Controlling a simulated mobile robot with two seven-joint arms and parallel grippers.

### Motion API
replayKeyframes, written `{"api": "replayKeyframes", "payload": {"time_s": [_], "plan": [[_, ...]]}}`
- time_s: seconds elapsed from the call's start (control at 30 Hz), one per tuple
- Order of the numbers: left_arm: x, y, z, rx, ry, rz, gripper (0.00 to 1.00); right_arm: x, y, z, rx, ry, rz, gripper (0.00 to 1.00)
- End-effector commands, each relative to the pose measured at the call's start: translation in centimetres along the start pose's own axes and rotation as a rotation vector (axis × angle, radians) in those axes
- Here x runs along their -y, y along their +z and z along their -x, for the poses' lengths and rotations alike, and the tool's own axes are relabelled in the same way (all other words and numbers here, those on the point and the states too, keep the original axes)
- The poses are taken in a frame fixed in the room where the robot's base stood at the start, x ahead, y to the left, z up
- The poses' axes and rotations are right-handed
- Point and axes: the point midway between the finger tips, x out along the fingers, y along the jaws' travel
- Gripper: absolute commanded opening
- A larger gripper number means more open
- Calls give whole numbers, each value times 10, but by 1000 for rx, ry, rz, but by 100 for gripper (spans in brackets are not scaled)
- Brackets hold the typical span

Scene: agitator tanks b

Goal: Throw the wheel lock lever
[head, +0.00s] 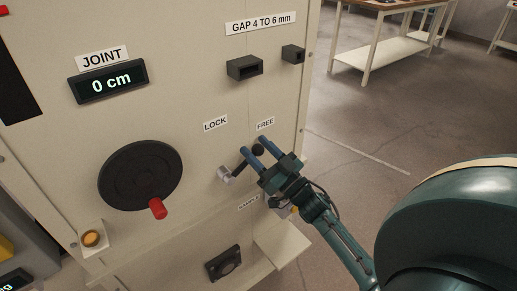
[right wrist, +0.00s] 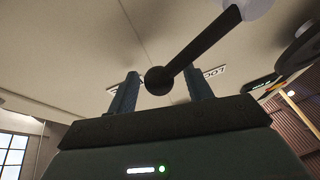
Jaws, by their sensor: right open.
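The wheel lock lever is a dark bar with a round black knob (head: 258,150), on a pale pivot (head: 225,174) on the cream panel. It leans up and right, its knob below the FREE label (head: 265,124); the LOCK label (head: 215,124) is above the pivot. My right gripper (head: 259,151) is open, its blue fingers at either side of the knob. In the right wrist view, the knob (right wrist: 158,81) shows between the two fingertips, with visible gaps; I cannot tell the depth exactly. My left gripper is out of view.
A black handwheel (head: 140,172) with a red handle (head: 158,208) is left of the lever. A display (head: 109,84) reads 0 cm. Two dark blocks (head: 245,67) stick out above. A ledge (head: 281,245) juts out below. Open floor lies right of the cabinet.

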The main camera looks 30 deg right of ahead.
Motion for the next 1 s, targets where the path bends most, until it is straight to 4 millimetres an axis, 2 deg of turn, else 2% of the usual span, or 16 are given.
{"api": "replayKeyframes", "payload": {"time_s": [0.27, 0.87, 1.0], "plan": [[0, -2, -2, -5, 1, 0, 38, 0, 0, -2, 0, 0, 0, 50], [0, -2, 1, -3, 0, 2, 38, -1, 1, -1, 3, 4, 2, 2], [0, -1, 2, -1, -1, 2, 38, -2, 1, 0, 5, 5, 4, 0]]}}
